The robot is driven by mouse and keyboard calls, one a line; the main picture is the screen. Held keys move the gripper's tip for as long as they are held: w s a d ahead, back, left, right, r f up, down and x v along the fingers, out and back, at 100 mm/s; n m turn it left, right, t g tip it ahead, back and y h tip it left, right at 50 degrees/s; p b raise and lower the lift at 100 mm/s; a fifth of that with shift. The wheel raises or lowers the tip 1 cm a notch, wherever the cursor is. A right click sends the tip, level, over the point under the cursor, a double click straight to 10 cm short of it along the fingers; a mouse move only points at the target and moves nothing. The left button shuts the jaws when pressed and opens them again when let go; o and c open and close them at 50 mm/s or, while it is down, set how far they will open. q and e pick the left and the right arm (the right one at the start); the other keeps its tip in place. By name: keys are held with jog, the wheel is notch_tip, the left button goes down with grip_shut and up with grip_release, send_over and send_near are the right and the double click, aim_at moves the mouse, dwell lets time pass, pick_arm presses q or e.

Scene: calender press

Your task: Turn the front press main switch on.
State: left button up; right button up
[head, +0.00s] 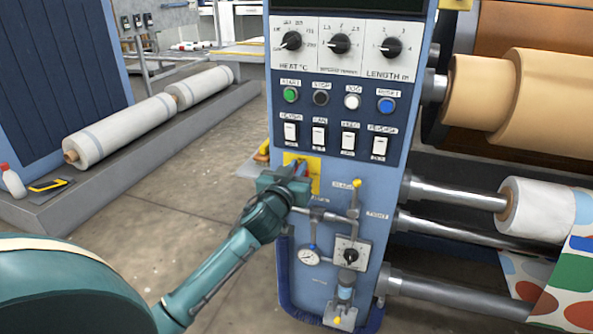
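The main switch appears to be the yellow plate (316,173) on the front of the blue press panel, below the row of white rocker switches. A small reddish part shows at its middle, mostly covered by my gripper. My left gripper (299,170) is right in front of this plate, with its fingertips at the reddish part. Its body hides the lower left of the plate and the switch's position. I cannot tell whether the fingers touch or hold the handle, or how far apart they are. My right gripper is out of view.
Above are rocker switches (319,137), push buttons (321,98) and three dials (340,43). Below right are a yellow-tipped valve lever (356,184), a gauge (309,256) and a small rotary knob (351,256). Rollers (455,192) stick out at right.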

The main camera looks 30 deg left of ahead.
pick_arm(q)
jog(key=shift+f, duration=0.4)
grip_shut()
